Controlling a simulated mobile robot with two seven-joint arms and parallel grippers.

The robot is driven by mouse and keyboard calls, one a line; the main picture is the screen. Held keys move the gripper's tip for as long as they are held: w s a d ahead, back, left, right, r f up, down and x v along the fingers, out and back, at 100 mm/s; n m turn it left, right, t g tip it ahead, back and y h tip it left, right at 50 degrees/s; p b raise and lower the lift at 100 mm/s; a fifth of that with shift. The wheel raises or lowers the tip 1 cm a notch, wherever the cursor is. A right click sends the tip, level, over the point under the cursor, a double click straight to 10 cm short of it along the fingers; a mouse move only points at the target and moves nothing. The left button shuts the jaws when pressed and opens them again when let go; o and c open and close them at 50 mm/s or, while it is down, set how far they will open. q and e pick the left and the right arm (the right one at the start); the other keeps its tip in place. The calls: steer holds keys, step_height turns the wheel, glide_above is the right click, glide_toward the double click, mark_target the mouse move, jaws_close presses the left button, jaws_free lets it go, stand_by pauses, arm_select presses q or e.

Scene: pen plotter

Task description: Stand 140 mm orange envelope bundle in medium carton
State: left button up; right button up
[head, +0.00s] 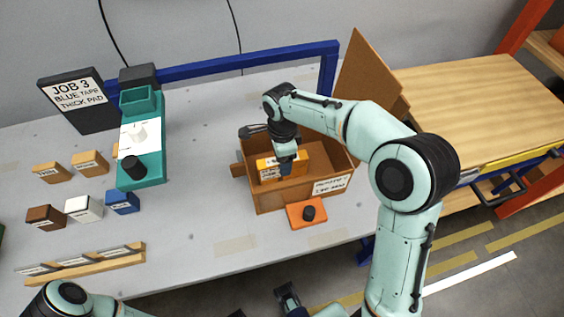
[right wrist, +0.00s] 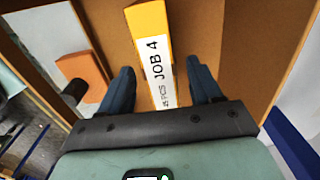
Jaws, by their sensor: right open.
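The medium carton (head: 333,185) is an open brown box on the grey table, with a labelled front wall. The orange envelope bundle (head: 299,160) is inside it, towards the left, and looks upright. In the right wrist view, the bundle (right wrist: 136,18) shows a white label reading JOB 4. My right gripper (head: 286,168) reaches down into the carton. Its blue fingers (right wrist: 160,85) are open, one on each side of the bundle, with gaps visible. The bundle's base is hidden. My left gripper (head: 288,299) is low at the bottom edge, partly cut off.
An orange block with a black knob (head: 307,213) sits before the carton. A tall brown board (head: 366,72) rises behind it. A teal plotter (head: 145,170), small labelled blocks (head: 84,208) and a wooden rack (head: 95,260) stand left. The table between rack and carton is clear.

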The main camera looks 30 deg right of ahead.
step_height(320, 180, up, 9)
steer(key=shift+f+p, duration=0.1)
steer(key=shift+p, duration=0.55)
steer(key=shift+f, duration=0.1)
